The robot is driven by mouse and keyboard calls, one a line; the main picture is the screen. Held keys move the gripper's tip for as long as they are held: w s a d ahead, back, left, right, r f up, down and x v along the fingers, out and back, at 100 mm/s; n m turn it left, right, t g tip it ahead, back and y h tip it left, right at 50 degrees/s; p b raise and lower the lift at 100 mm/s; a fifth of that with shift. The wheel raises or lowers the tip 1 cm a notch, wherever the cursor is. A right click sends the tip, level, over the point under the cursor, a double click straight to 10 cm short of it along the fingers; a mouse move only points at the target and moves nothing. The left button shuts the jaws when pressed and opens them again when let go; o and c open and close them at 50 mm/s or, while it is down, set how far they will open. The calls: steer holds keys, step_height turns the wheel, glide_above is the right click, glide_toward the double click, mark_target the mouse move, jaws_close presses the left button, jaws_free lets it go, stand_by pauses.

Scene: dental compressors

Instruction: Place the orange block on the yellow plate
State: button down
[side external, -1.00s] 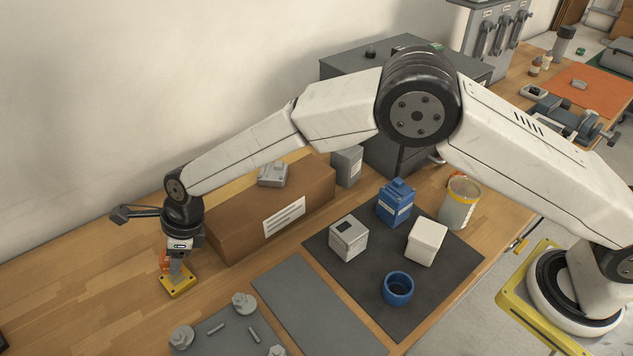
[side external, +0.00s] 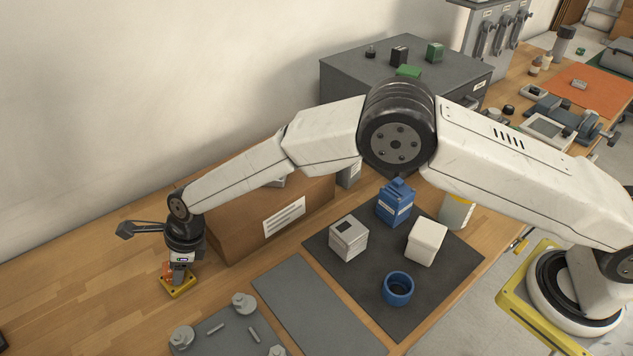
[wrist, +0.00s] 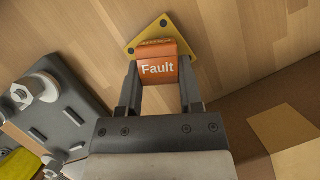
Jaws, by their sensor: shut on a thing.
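The orange block (wrist: 157,68), marked "Fault", is between the two fingers of my gripper (wrist: 158,76) in the wrist view, and the gripper is shut on it. In the side external view the orange block (side external: 167,269) shows partly, beside my gripper (side external: 179,274). The yellow plate (side external: 178,292) lies flat on the wooden table directly below. It also shows in the wrist view (wrist: 161,28), behind and under the block. The block is over the plate and very low, at or just above its surface; I cannot tell whether they touch.
A cardboard box (side external: 240,215) stands close to the right of my gripper. A grey panel with metal parts (side external: 222,335) lies at the front. A dark mat (side external: 350,285) holds a blue jug, a blue ring and two pale boxes. The table left of the plate is clear.

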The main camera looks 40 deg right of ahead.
steer(key=shift+f, duration=0.15)
steer(key=shift+c, duration=1.3)
jaws_free()
steer(key=shift+r, duration=0.25)
steer(key=v, duration=1.2)
